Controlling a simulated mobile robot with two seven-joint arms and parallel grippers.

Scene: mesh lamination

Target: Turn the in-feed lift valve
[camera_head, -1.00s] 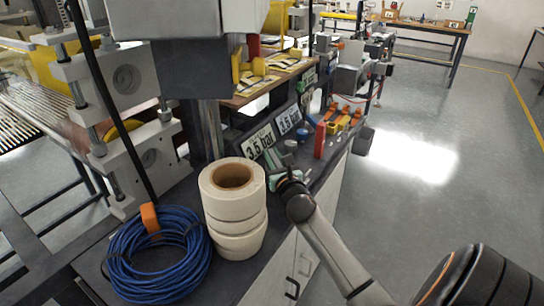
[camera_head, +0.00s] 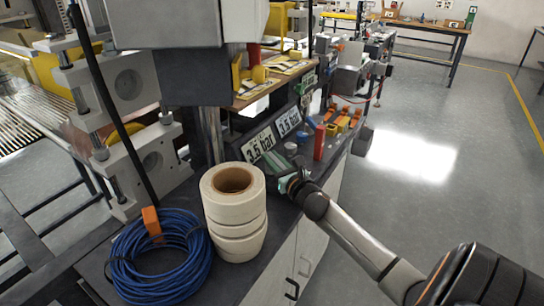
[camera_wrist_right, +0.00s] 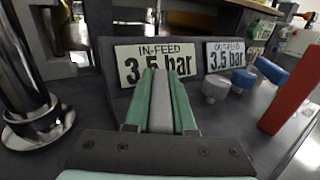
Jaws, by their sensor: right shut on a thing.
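My right gripper (camera_head: 283,182) is at the counter in front of the in-feed sign. In the right wrist view its two green fingers (camera_wrist_right: 160,100) are shut on a grey bar-like handle (camera_wrist_right: 161,112) between them, which I take to be the in-feed lift valve. The fingers hide its base. The "IN-FEED 3.5 bar" sign (camera_wrist_right: 140,58) stands just behind the fingertips. The "OUT-FEED 3.5 bar" sign (camera_wrist_right: 228,55) is to its right. My left gripper is not in view.
A grey knob (camera_wrist_right: 215,86), a blue-topped part (camera_wrist_right: 270,70) and a red block (camera_wrist_right: 290,92) stand right of the gripper. White tape rolls (camera_head: 232,215) and a blue hose coil (camera_head: 160,262) lie nearer. A shiny metal column (camera_wrist_right: 28,80) rises at left.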

